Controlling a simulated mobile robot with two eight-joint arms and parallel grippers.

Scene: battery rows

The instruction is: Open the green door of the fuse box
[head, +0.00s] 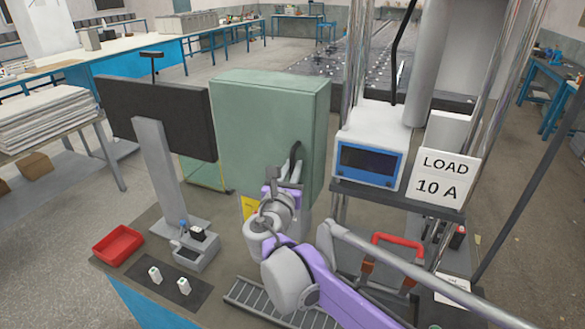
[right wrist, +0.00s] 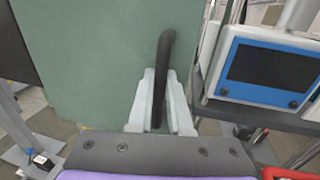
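The fuse box (head: 225,120) has a large green door (head: 262,125), which looks closed. A black curved handle (head: 296,152) stands at the right side of the door; it also shows in the right wrist view (right wrist: 164,55). My right gripper (head: 287,180) is at the handle. In the right wrist view its two pale fingers (right wrist: 160,88) lie on either side of the handle, close against it, and appear shut on it. The inside of the box is hidden. My left gripper is not in view.
A dark monitor (head: 160,112) stands left of the box. A red tray (head: 118,245) and a dark mat (head: 168,287) lie at front left. A blue-faced meter (head: 370,163) and a LOAD 10 A sign (head: 440,178) stand close at right. A red-handled item (head: 398,242) sits below them.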

